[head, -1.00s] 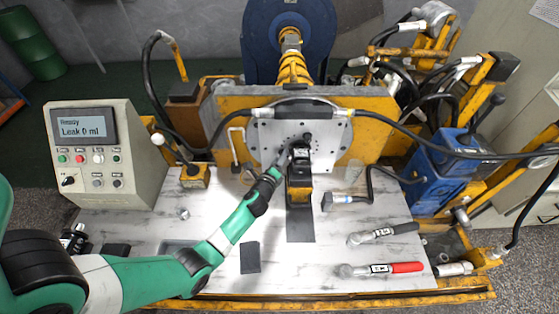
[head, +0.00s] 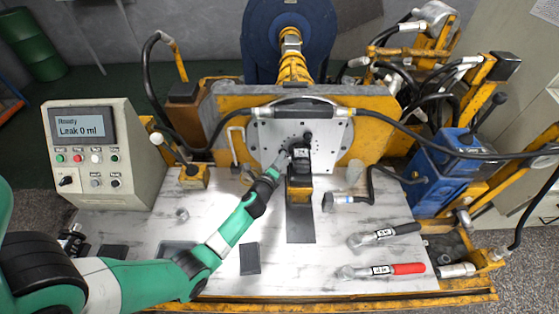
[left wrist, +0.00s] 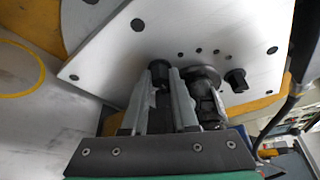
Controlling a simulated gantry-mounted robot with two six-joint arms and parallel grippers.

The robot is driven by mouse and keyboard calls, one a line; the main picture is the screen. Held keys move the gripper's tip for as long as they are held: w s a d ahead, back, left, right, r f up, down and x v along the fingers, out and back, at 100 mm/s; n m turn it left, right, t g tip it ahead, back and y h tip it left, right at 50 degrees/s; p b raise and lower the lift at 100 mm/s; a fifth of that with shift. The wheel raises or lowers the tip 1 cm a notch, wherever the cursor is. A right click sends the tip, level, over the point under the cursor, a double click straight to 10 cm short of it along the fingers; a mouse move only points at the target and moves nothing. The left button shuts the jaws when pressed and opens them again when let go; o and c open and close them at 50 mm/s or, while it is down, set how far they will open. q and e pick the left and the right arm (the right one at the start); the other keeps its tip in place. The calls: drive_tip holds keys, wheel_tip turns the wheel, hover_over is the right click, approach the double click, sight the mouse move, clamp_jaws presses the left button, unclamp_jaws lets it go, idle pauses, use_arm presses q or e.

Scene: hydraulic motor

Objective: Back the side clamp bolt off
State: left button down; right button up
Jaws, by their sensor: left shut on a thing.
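My left gripper (head: 284,156) reaches in from the left to the pale metal plate (head: 265,135), beside the dark motor unit (head: 300,160) on its yellow stand. In the left wrist view the two grey fingers of the gripper (left wrist: 162,90) are closed around a dark round-headed bolt (left wrist: 159,69) at the plate (left wrist: 205,25). I take this to be the side clamp bolt. Its head shows above the fingertips, and its shank is hidden between them. A round dark flanged part (left wrist: 205,77) is just right of the fingers. My right gripper is not in view.
A control box (head: 105,155) reading "Leak 0 ml" stands at left. A torque tool with a black handle (head: 385,235) and one with a red handle (head: 385,270) lie at right. A black hose crosses above the plate.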

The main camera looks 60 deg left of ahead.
use_arm(q)
drive_tip(key=shift+s+f+n+t+y+b, duration=0.15)
drive_tip(key=shift+n+t+b, duration=0.2)
drive_tip(key=shift+n+b, duration=0.8)
drive_tip(key=shift+w+f+n+t+y+b, duration=0.1)
drive_tip(key=shift+n+t+b, duration=0.4)
drive_tip(key=shift+b, duration=1.2)
drive_tip(key=shift+s+f+n+t+y+b, duration=0.15)
drive_tip(key=shift+n+t+b, duration=0.1)
drive_tip(key=shift+n+b, duration=0.95)
drive_tip(key=shift+w+m, duration=0.1)
drive_tip(key=shift+m, duration=0.15)
drive_tip(key=c, duration=0.7)
unclamp_jaws()
drive_tip(key=v, duration=1.1)
drive_tip(key=shift+s+d, duration=0.2)
